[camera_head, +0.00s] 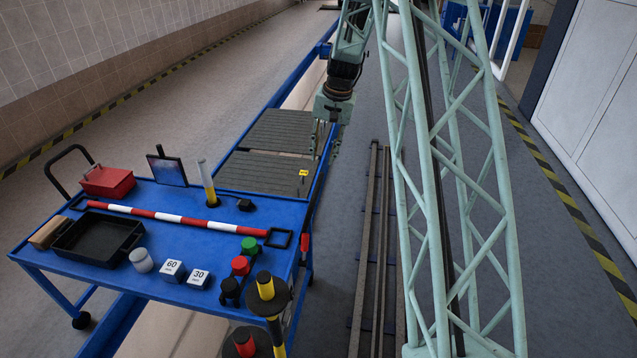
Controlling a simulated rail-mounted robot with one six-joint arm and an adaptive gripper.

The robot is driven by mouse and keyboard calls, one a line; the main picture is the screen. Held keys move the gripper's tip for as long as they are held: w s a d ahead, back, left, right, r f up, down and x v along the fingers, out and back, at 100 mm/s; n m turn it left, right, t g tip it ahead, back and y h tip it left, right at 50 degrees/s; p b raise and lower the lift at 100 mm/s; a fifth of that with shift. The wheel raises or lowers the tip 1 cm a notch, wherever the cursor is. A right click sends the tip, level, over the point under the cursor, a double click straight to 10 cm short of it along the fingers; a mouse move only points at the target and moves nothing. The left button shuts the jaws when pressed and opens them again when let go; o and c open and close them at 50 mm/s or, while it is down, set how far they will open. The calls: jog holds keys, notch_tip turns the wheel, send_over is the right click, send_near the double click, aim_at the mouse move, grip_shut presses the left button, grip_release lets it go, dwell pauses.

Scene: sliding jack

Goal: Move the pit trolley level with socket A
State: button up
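A blue-framed pit edge (284,87) runs away from me, with two grey ribbed plates (283,131) across it. I cannot tell which part is the pit trolley; the plates lie inside the blue frame. A small yellow tag (303,173) with a dark mark stands at the right side of the nearer plate (262,175). Its mark is too small to read, and I cannot make out socket A. My gripper (328,140) hangs pointing down beside the right edge of the plates. Its fingers are small and partly overlap the blue rail, so their opening is unclear.
A blue tool cart (205,255) stands at front left, carrying a red-white rod (178,219), black tray (98,238), red box (107,181) and several small pieces. My lattice column blocks the right.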

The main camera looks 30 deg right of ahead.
aim_at(318, 186)
jog(key=shift+w+d+f+g+y, duration=0.15)
jog(key=shift+d+f, duration=0.1)
jog(key=shift+d, duration=0.15)
jog(key=shift+w+d+f+g+y, duration=0.1)
jog(key=shift+d+f+g+y, duration=0.1)
jog(key=shift+d, duration=0.15)
jog(key=shift+a+f, duration=0.1)
jog(key=shift+f, duration=0.05)
jog(key=shift+w+a+f+b, duration=0.25)
jog(key=shift+w+a+f, duration=0.05)
jog(key=shift+f, duration=1.9)
jog(key=shift+w+a+f+b, duration=0.25)
jog(key=shift+w+a+f, duration=0.1)
jog(key=shift+f, duration=1.85)
jog(key=shift+w+a+f+b, duration=0.25)
jog(key=shift+a+f, duration=0.05)
jog(key=shift+f, duration=1.9)
jog(key=shift+c, duration=0.9)
grip_shut()
